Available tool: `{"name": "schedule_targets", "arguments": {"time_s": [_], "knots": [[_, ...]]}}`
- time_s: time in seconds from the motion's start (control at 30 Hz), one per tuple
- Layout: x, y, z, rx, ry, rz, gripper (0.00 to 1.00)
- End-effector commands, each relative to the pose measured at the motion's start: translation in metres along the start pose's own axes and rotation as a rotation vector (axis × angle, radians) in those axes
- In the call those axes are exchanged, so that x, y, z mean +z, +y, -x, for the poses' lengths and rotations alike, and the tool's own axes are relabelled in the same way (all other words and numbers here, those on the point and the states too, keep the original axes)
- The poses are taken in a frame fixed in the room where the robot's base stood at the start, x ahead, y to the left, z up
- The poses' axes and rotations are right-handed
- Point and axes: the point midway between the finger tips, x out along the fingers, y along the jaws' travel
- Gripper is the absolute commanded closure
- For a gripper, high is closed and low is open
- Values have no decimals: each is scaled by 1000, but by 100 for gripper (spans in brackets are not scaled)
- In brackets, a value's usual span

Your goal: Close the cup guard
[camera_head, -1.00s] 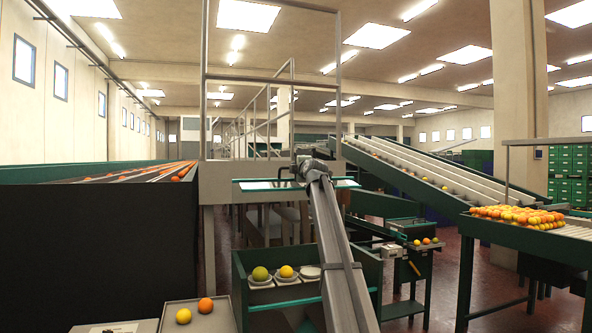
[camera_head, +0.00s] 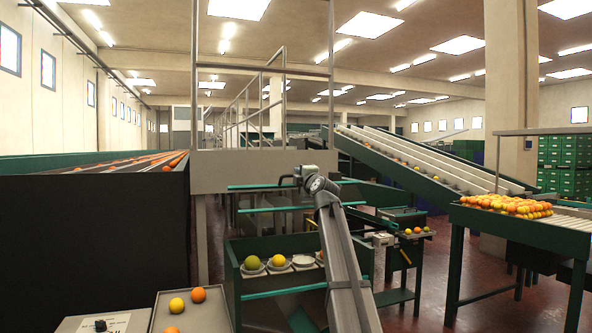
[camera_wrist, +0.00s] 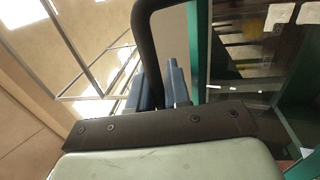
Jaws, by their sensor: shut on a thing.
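The cup guard (camera_head: 268,209) is a clear panel with teal edges. It stands raised and tilted above the green bin (camera_head: 232,285), apart from the cups. The cups (camera_head: 303,261) sit in a row in the bin; a green fruit (camera_head: 252,262) and a yellow fruit (camera_head: 279,260) rest in two of them. In the wrist view my gripper's blue-grey fingers (camera_wrist: 165,80) are beside the guard's teal edge (camera_wrist: 197,45).
A grey tray (camera_head: 212,318) with several fruits is at the bottom left. A dark-sided conveyor (camera_head: 90,230) fills the left. A metal railing (camera_head: 262,70) stands behind my gripper. A sloped conveyor (camera_head: 420,160) and a fruit-covered table (camera_head: 540,232) are at the right.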

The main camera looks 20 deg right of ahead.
Motion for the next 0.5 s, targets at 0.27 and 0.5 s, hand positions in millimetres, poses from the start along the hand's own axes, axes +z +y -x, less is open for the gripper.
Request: {"name": "schedule_targets", "arguments": {"time_s": [0.27,0.5], "knots": [[-1,-24,55,11,-5,-2,100],[-1,-72,108,11,-5,-3,100]]}}
